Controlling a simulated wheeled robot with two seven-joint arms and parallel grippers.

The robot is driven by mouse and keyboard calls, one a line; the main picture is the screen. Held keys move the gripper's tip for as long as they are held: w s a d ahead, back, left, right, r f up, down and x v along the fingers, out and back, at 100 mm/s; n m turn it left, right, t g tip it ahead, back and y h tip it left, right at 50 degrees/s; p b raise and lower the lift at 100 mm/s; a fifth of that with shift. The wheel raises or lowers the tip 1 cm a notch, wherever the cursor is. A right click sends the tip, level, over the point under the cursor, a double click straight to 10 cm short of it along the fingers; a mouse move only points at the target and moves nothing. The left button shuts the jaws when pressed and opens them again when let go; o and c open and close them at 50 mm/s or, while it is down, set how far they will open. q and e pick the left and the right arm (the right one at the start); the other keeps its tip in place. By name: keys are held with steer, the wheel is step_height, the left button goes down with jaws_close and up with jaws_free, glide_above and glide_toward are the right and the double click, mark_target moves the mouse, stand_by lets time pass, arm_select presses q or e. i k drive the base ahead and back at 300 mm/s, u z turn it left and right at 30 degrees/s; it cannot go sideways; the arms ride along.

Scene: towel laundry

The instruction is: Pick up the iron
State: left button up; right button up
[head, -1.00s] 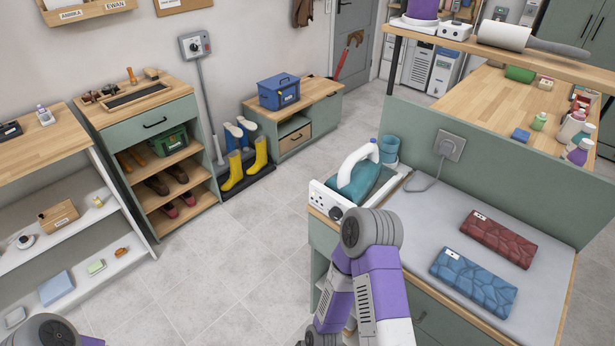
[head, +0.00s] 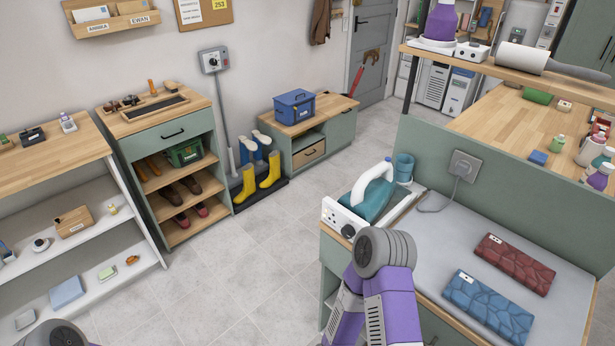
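The iron (head: 371,207) has a teal body and a thick white handle. It sits on a white stand at the left end of the grey ironing surface (head: 440,235). A white panel with sockets and a dark knob (head: 345,219) is just in front of it. My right arm rises in front of the counter, its grey joint near the iron in the picture. The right gripper is out of view.
A folded blue towel (head: 488,305) and a folded red towel (head: 514,263) lie on the ironing surface. A teal cup (head: 404,168) stands behind the iron. A green divider with an outlet (head: 464,166) backs the surface. The tiled floor at left (head: 240,270) is clear.

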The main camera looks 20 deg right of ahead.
mark_target(370, 197)
steer(key=z, duration=1.25)
